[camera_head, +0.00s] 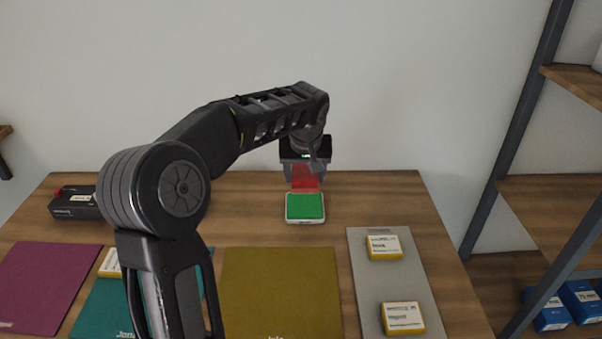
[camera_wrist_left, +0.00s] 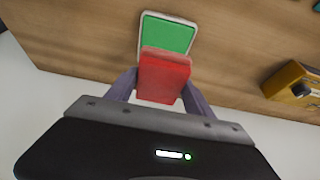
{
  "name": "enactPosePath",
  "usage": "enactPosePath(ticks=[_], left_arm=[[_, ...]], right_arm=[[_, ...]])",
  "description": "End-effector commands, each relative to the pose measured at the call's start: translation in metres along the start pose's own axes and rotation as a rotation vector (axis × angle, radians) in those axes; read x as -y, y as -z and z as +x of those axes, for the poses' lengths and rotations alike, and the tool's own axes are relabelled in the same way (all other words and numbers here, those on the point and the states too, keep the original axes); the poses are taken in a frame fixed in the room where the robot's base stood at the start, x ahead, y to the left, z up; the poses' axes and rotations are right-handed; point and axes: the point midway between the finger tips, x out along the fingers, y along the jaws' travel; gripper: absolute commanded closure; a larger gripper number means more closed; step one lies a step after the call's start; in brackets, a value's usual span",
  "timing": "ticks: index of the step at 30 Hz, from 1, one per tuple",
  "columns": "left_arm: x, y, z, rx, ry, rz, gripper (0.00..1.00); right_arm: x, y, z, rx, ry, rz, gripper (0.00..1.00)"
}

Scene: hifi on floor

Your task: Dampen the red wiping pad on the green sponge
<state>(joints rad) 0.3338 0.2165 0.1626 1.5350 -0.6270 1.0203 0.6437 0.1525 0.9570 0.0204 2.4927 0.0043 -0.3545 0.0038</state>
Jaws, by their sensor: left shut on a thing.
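The green sponge (camera_head: 305,206) lies in a shallow white tray (camera_head: 306,221) on the table, towards the back and right of the middle. My left gripper (camera_head: 305,178) is shut on the red wiping pad (camera_head: 304,176) and holds it behind the sponge in the head view. In the left wrist view the red pad (camera_wrist_left: 164,76) sits between the fingers, and its far edge overlaps the near part of the green sponge (camera_wrist_left: 167,33). I cannot tell whether the pad touches the sponge. My right gripper is not in view.
Magenta (camera_head: 45,285), teal (camera_head: 95,310) and olive (camera_head: 280,290) mats lie along the front. A grey mat (camera_head: 405,275) with two yellow-white boxes (camera_head: 384,247) is at the right. A black box (camera_head: 75,208) is at the left. A shelf (camera_head: 550,210) stands right of the table.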

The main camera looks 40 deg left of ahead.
Motion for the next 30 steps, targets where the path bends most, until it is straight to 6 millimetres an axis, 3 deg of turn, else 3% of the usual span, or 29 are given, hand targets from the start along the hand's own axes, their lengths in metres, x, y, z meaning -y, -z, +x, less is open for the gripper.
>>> enactPosePath(ticks=[11,30], left_arm=[[0.0,-0.002,0.005,0.0,0.0,0.0,0.71],[0.0,-0.023,0.054,-0.001,0.0,-0.001,0.71]], right_arm=[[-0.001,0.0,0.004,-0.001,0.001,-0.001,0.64],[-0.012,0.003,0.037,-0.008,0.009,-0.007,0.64]])
